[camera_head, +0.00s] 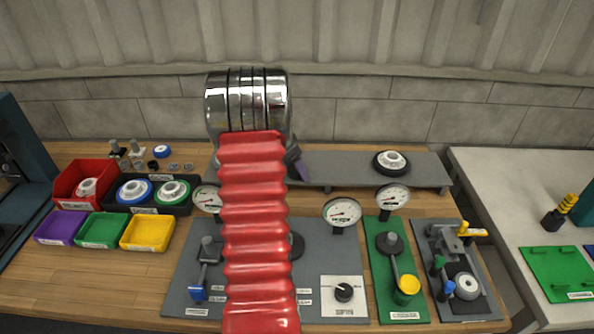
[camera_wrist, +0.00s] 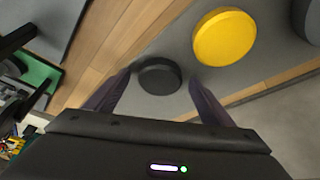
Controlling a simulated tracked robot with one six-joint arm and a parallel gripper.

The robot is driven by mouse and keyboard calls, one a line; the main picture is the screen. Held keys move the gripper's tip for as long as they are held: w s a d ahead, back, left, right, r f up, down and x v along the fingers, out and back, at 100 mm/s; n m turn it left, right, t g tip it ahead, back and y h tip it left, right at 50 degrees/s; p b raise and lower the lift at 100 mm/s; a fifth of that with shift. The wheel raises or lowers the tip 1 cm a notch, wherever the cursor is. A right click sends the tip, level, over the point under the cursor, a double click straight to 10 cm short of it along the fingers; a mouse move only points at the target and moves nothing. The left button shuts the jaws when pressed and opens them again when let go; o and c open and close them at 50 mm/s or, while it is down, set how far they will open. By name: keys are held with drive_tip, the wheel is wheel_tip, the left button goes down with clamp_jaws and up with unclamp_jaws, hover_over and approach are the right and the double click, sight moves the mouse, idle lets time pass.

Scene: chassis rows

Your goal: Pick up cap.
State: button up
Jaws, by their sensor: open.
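In the wrist view a black round cap-like disc (camera_wrist: 160,76) lies on a grey surface, framed between the fingertips of my gripper (camera_wrist: 159,80). A larger yellow round disc (camera_wrist: 225,38) lies just beyond it to the right. The pictures do not show which of these is the cap. My gripper is open, with nothing held; whether a finger touches the black disc I cannot tell. In the head view my red arm hides most of the gripper and both discs; only a dark finger shows beside the arm, over the grey shelf (camera_head: 340,172).
A black-and-white wheel (camera_head: 391,163) stands on the shelf's right part. Gauges (camera_head: 342,213), a grey panel (camera_head: 235,285) and a green lever panel (camera_head: 392,255) lie in front. Red (camera_head: 85,184), yellow (camera_head: 148,232) and other bins stand left. A wall is behind.

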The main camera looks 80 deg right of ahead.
drive_tip(key=shift+c, duration=0.6)
drive_tip(key=c, duration=1)
wheel_tip(320, 180, up, 10)
idle(0.4)
idle(0.4)
